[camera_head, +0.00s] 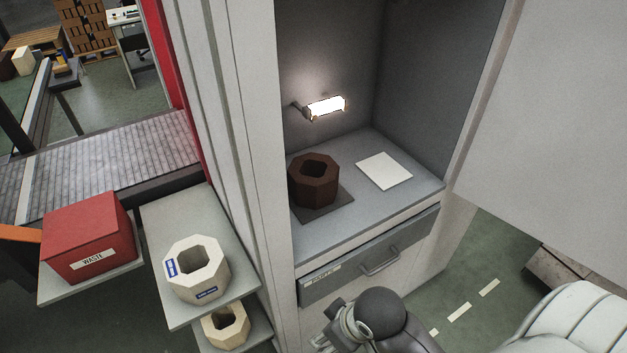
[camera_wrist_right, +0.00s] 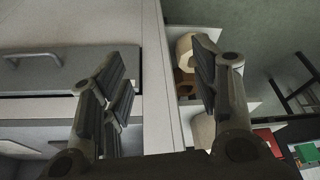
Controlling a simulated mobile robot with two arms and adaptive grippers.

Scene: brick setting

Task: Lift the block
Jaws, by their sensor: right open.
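A dark brown octagonal block (camera_head: 314,180) with a hole through its middle stands on a dark square mat (camera_head: 327,208) inside the lit cabinet. A cream octagonal block (camera_head: 196,273) with blue labels sits on the shelf left of the cabinet. Another cream block (camera_head: 226,326) is on the shelf below. My right gripper (camera_wrist_right: 160,88) is open, with nothing between its fingers, in the right wrist view. In the head view my right arm is at the bottom, below and in front of the drawer, apart from the brown block. My left gripper is out of view.
A white sheet or plate (camera_head: 384,171) lies right of the brown block. A lamp (camera_head: 326,106) is on the cabinet's back wall. Below is a drawer (camera_head: 338,276) with a handle. A red waste bin (camera_head: 90,236) stands left. The cabinet's side walls flank its opening.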

